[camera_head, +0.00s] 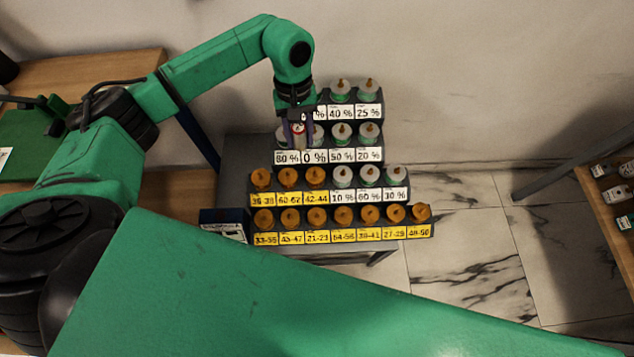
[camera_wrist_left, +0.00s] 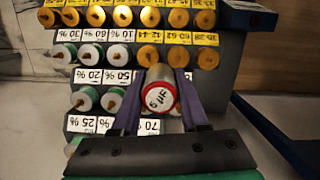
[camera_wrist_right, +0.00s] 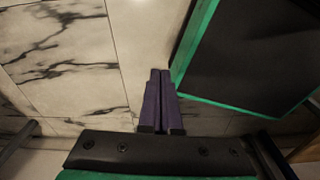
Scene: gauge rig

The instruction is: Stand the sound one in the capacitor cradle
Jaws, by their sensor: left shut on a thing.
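My left gripper (camera_head: 298,128) is above the upper left of a stepped rack and shut on a capacitor. In the left wrist view the capacitor (camera_wrist_left: 160,97) has a white end marked "5 µF", a red rim and a pale body, between the two purple fingers (camera_wrist_left: 158,110). Whether it touches the rack is unclear. My right gripper (camera_wrist_right: 162,100) is shut and empty, its fingers together, over the floor. A dark blue box (camera_head: 225,222) with a white label stands at the rack's lower left; I cannot tell if it is the capacitor cradle.
The stepped rack (camera_head: 345,157) carries several green-white pieces with percent labels and several orange pieces with yellow number labels. A wooden table (camera_head: 105,68) is at left, a shelf (camera_head: 612,205) at right. Marble floor (camera_head: 470,250) lies clear between rack and shelf.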

